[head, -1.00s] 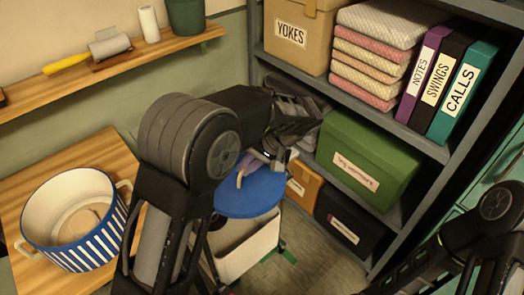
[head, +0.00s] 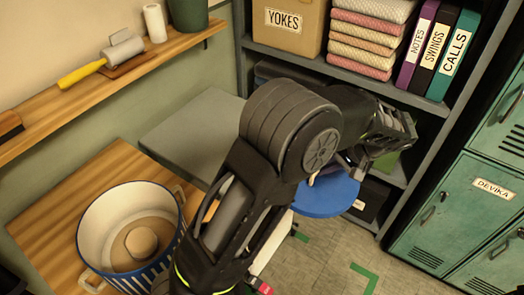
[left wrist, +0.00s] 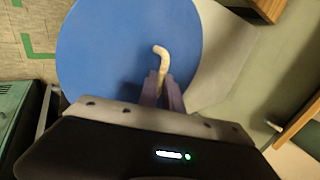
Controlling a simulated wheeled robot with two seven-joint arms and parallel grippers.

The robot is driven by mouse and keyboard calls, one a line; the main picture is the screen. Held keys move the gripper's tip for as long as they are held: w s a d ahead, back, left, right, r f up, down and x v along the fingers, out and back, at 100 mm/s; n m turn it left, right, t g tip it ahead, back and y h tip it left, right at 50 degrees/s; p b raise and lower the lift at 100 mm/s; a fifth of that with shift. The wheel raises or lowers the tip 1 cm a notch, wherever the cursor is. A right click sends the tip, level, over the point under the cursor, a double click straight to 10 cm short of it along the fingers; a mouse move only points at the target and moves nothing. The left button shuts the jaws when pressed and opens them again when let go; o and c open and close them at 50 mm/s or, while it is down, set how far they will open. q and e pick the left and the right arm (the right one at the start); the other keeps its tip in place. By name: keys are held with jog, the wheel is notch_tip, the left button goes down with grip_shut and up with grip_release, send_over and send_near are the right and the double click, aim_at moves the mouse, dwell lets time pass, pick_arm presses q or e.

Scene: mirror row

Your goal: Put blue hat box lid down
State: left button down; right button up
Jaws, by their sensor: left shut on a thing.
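The blue hat box lid (head: 328,196) is a flat round disc, held level below my left gripper (head: 352,170) in the head view. In the left wrist view the lid (left wrist: 120,45) fills the middle, with a pale curved handle (left wrist: 161,57) standing on it. My left gripper's fingers (left wrist: 163,90) are shut on that handle. The blue-and-white striped hat box (head: 135,240) stands open on the wooden top at the lower left, with a pale round thing inside. My left arm hides part of the lid and the box's right edge. My right gripper is out of view.
A bare grey surface (head: 195,130) lies behind the wooden top (head: 85,195). A shelf unit with the YOKES box (head: 291,24) and binders stands at the back. Green lockers (head: 475,200) are at the right. Green tape (head: 364,280) marks the open floor.

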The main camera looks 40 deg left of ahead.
pick_arm(q)
jog(key=shift+w+a+f+b, duration=0.1)
jog(key=shift+a+f+b, duration=0.2)
jog(key=shift+b, duration=0.05)
jog(key=a+f+m+t+b, duration=0.1)
jog(key=w+a+f+m+b, duration=0.1)
jog(key=a+m+b, duration=0.1)
jog(key=a+f+m+t+b, duration=0.1)
jog(key=shift+w+a+t, duration=0.25)
jog(key=shift+a+t, duration=0.05)
jog(key=shift+a, duration=0.05)
jog(key=a+m+b, duration=0.1)
jog(key=a+m+t+h+b, duration=0.1)
jog(key=a+m, duration=0.1)
jog(key=w+a+m+t+h+b, duration=0.1)
jog(key=a+b, duration=0.1)
jog(key=shift+a+f, duration=0.25)
jog(key=a+r+m+t+h+b, duration=0.1)
jog(key=a+r+m+h+b, duration=0.1)
jog(key=a+r+m, duration=0.2)
jog(key=a+r+m+t+h+b, duration=0.1)
jog(key=a+r+m+h+b, duration=0.1)
jog(key=a, duration=0.6)
notch_tip(320, 180, up, 2)
jog(key=m+b, duration=0.1)
jog(key=m, duration=0.2)
jog(key=shift+w+a+r+m+h+b, duration=0.15)
jog(key=shift+a+r+m+h+b, duration=0.1)
jog(key=shift+m+h+b, duration=0.1)
jog(key=shift+f, duration=3.15)
